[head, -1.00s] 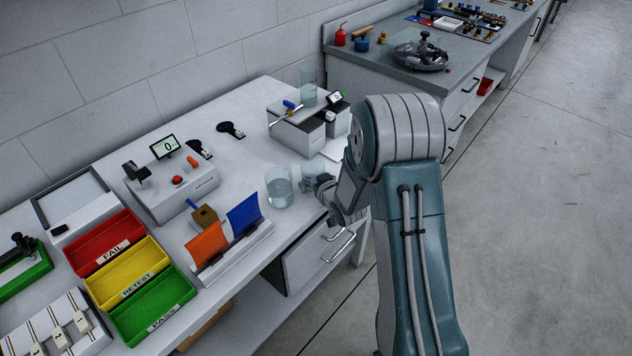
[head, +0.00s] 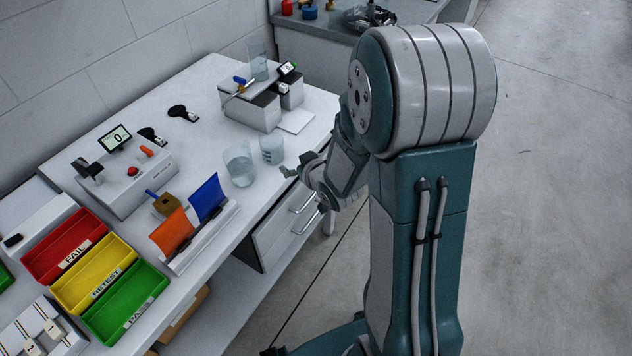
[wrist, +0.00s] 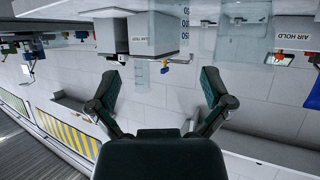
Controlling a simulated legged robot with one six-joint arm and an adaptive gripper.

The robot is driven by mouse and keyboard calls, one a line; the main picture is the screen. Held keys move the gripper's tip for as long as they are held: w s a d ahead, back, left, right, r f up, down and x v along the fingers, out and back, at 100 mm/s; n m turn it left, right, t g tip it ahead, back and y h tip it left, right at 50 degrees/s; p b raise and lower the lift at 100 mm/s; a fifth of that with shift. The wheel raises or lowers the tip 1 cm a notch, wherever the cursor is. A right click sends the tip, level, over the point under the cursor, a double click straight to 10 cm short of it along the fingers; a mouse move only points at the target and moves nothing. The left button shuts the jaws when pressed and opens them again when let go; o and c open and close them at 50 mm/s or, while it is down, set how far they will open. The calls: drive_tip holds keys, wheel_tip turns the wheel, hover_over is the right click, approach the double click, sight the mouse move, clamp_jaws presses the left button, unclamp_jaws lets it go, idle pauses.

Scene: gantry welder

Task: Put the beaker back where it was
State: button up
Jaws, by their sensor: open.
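Two clear glass beakers stand upright on the white bench near its front edge. The larger beaker (head: 240,166) is on the left. The smaller beaker (head: 271,149), with faint markings, is just right of it with a narrow gap. My gripper (head: 298,170) is open and empty, to the right of the smaller beaker and apart from it, by the bench's front edge. In the upside-down wrist view my spread fingers (wrist: 162,82) have nothing between them. Glass with graduation marks, apparently the smaller beaker (wrist: 181,38), shows beyond them, and the larger beaker (wrist: 228,45) is to its right.
A tall glass cylinder (head: 258,62) stands at the grey block apparatus (head: 250,108) behind. A flat white plate (head: 296,121) lies beside that. The blue and orange panels' rack (head: 205,236), a display box (head: 135,180) and red, yellow and green bins (head: 68,246) are left. Open floor lies right.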

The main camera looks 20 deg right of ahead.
drive_tip(key=s+r+m+g+h, duration=0.2)
drive_tip(key=s+r+g+h, duration=0.1)
drive_tip(key=s+r, duration=0.75)
drive_tip(key=s+a+r+g, duration=0.1)
drive_tip(key=s+r+g, duration=0.1)
drive_tip(key=s, duration=0.5)
drive_tip(key=s+a+r+g+y, duration=0.1)
drive_tip(key=s+r+g, duration=0.1)
drive_tip(key=s+r, duration=0.3)
drive_tip(key=s, duration=0.3)
drive_tip(key=shift+a, duration=0.4)
drive_tip(key=shift+w, duration=0.2)
